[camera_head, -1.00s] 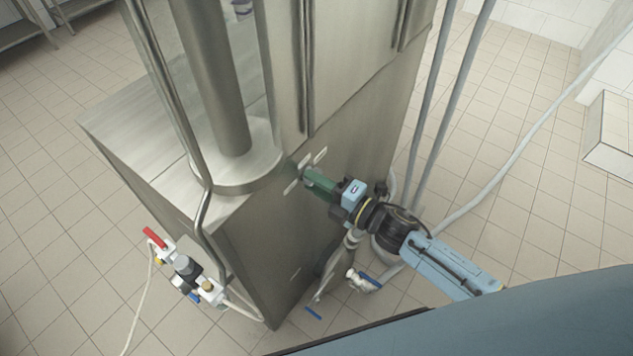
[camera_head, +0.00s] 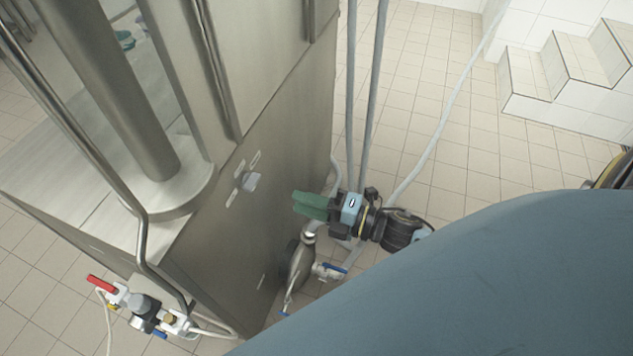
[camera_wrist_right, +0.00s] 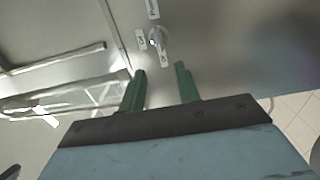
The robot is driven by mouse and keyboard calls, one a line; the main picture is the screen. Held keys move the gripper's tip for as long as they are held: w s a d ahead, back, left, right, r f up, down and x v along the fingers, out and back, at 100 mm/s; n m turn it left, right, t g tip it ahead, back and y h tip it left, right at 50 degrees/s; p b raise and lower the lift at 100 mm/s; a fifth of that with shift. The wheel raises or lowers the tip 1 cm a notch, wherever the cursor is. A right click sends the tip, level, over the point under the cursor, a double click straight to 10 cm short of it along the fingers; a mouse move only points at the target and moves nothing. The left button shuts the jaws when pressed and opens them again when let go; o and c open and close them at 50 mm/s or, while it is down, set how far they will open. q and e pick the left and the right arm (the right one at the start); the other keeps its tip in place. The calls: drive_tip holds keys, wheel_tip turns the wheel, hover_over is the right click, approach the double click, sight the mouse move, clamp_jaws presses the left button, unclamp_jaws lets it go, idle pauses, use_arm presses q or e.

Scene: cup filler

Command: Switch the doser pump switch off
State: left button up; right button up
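The doser pump switch (camera_head: 250,181) is a small grey knob on the steel side panel of the machine, with pale label plates around it. In the right wrist view the switch (camera_wrist_right: 158,40) shows just beyond the fingertips, with labels above and to its left. My right gripper (camera_head: 297,205) has green fingers and is to the right of the switch in the head view, apart from it. In the wrist view its two fingers (camera_wrist_right: 161,70) are spread with nothing between them. My left gripper is not in view.
The steel machine (camera_head: 235,262) fills the left and middle. A red-handled valve assembly (camera_head: 140,302) is at its lower left, and a blue-handled valve (camera_head: 328,270) and hoses are below my right gripper. Tiled steps (camera_head: 560,85) stand at the upper right. Open tiled floor lies between.

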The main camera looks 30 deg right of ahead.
drive_tip(key=shift+v, duration=1.15)
drive_tip(key=s+d+f+m+g+h, duration=0.25)
drive_tip(key=f+m, duration=0.25)
drive_tip(key=f, duration=0.4)
drive_tip(key=s+d+f+m+g+h, duration=0.1)
drive_tip(key=s+d+f+m+h, duration=0.3)
drive_tip(key=f, duration=0.6)
drive_tip(key=s+d+f+m+g+h, duration=0.1)
drive_tip(key=s+d+f+m+h, duration=0.15)
drive_tip(key=f+m, duration=0.5)
drive_tip(key=s+a+f+m+g+h, duration=0.1)
drive_tip(key=s+a+f+m+g, duration=0.1)
drive_tip(key=s+f, duration=0.5)
drive_tip(key=s+a+f+m+g+h, duration=0.1)
drive_tip(key=s+a+f+m+g, duration=0.2)
drive_tip(key=s, duration=1.2)
wheel_tip(320, 180, down, 5)
drive_tip(key=m+g, duration=0.2)
drive_tip(key=g, duration=0.1)
drive_tip(key=shift+s+r+g, duration=0.25)
drive_tip(key=shift+g, duration=0.1)
